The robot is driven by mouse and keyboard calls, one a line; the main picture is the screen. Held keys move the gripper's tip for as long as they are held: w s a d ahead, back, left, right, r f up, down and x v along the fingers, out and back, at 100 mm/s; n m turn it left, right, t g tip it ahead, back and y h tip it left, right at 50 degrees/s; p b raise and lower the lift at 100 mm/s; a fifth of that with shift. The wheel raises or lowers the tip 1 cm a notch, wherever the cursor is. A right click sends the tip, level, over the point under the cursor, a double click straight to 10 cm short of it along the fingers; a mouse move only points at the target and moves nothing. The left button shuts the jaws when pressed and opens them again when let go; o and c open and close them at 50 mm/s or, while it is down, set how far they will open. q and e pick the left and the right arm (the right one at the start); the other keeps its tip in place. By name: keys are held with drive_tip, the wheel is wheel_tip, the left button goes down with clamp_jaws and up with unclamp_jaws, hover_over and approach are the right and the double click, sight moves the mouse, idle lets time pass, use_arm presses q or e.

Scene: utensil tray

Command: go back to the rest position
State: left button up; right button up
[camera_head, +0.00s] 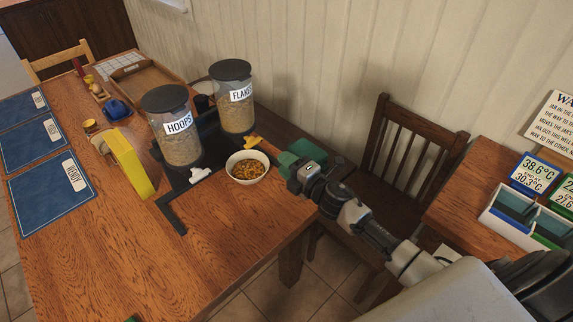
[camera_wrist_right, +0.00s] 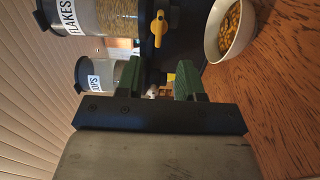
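My right gripper (camera_head: 297,158) has green fingers and is beside the bowl, to its right, near the table's right edge. In the wrist view the right gripper (camera_wrist_right: 159,80) is open, with an empty gap between its fingers. A white bowl (camera_head: 232,161) of orange-brown cereal stands in front of the FLAKES dispenser (camera_head: 236,115); the bowl (camera_wrist_right: 223,58) also shows at the upper right of the wrist view. The HOOPS dispenser (camera_head: 181,148) stands to the left. A small green sliver at the bottom edge of the head view may be my left gripper (camera_head: 133,319); its fingers are otherwise hidden.
Blue mats (camera_head: 60,203) line the table's left side. A wooden chair (camera_head: 405,155) stands right of my gripper. The table's front middle is clear.

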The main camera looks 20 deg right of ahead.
idle(0.3)
drive_tip(key=s+a+f+m+g+h, duration=0.15)
drive_tip(key=s+m+g, duration=0.25)
drive_tip(key=s+m, duration=0.5)
drive_tip(key=s+a+f+m+g+h, duration=0.1)
drive_tip(key=s+m+g+h, duration=0.3)
drive_tip(key=s, duration=0.9)
drive_tip(key=s+a+f+m+g+h, duration=0.1)
drive_tip(key=s+m+g, duration=0.5)
drive_tip(key=s, duration=0.5)
wheel_tip(320, 180, down, 26)
drive_tip(key=s+d+f+g, duration=0.2)
drive_tip(key=s+f, duration=1.4)
drive_tip(key=s, duration=0.1)
drive_tip(key=shift+d+f+m, duration=0.25)
drive_tip(key=shift+f+m, duration=0.05)
